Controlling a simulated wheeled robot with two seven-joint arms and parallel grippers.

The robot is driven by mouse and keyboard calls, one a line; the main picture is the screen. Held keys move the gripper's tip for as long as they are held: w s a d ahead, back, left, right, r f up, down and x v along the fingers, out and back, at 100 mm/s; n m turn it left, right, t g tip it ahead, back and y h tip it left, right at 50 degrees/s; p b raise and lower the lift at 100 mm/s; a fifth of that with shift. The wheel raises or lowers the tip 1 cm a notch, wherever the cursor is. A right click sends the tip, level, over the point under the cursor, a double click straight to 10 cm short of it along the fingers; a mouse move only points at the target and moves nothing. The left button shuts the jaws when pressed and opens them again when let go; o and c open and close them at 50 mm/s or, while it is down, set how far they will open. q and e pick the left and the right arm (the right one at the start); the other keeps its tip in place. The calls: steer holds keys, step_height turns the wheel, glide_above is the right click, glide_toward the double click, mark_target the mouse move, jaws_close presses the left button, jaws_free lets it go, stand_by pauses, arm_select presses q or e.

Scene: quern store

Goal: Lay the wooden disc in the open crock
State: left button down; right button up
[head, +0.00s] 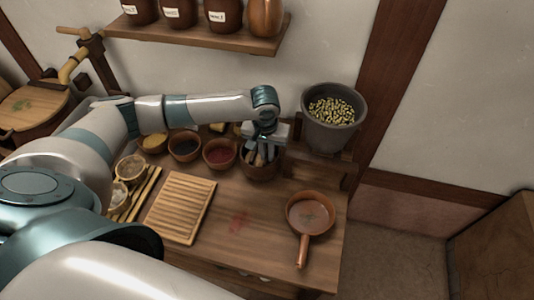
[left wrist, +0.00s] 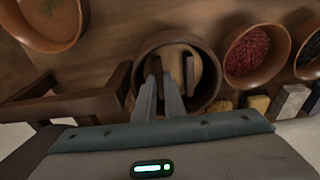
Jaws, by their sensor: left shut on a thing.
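The open crock (head: 258,172) is a round brown vessel at the back of the table, right of the red-filled bowl. My left gripper (head: 260,155) points down into its mouth. In the left wrist view the crock (left wrist: 141,57) shows from above with its dark rim around a pale wooden disc (left wrist: 178,58). The disc is inside the rim outline, with dark upright pieces on or beside it. My left gripper (left wrist: 163,85) is shut on the disc, though its fingers hide the grip. I cannot tell whether the disc touches the crock's floor. My right gripper is not in view.
Bowls of red (head: 219,153), dark (head: 185,146) and yellow stuff (head: 153,142) stand left of the crock. A grey pot (head: 323,138) stands close on its right. A slatted board (head: 180,208) and brown pan (head: 310,212) lie in front. A shelf (head: 200,38) with jars is above.

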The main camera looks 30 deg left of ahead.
mark_target(266, 161)
arm_select(q)
steer(key=shift+f, duration=0.4)
steer(key=shift+f, duration=0.35)
steer(key=c, duration=2.1)
jaws_free()
steer(key=shift+r, duration=0.1)
steer(key=shift+r, duration=0.45)
steer(key=r, duration=0.4)
steer(key=s+r+b, duration=0.1)
steer(key=r, duration=0.2)
steer(key=r+b, duration=0.1)
steer(key=r, duration=0.3)
steer(key=shift+s+d+r, duration=0.15)
steer(key=shift+s+r, duration=0.05)
steer(key=shift+r, duration=0.1)
steer(key=shift+s+f, duration=0.1)
